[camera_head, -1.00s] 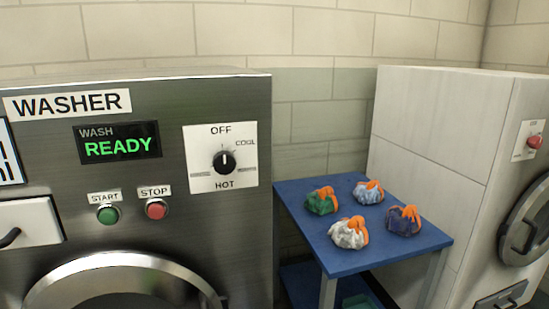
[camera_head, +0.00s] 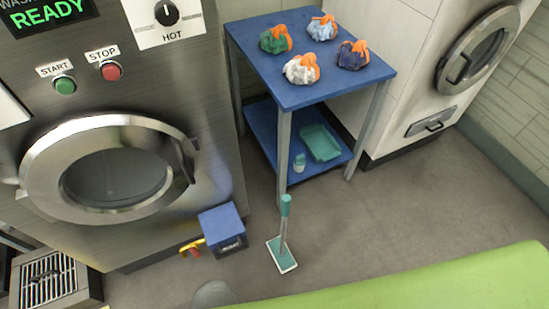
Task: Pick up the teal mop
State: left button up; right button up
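The teal mop (camera_head: 284,238) stands upright on the grey floor, in front of the blue table. It has a teal grip at the top of a thin pale handle and a flat teal head with a white edge on the floor. Neither of my grippers shows in the head view.
A blue two-shelf table (camera_head: 262,73) holds several sling bags (camera_head: 301,69) on top, and a teal tray (camera_head: 320,142) and small bottle below. The washer (camera_head: 110,170) is left. A blue box (camera_head: 222,226) sits left of the mop. A green surface (camera_head: 440,285) fills the front right.

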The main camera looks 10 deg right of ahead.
aim_at(283, 258)
jog(key=k+l, duration=0.3)
jog(key=k, duration=0.15)
jog(key=k+l, duration=0.3)
jog(key=k, duration=0.2)
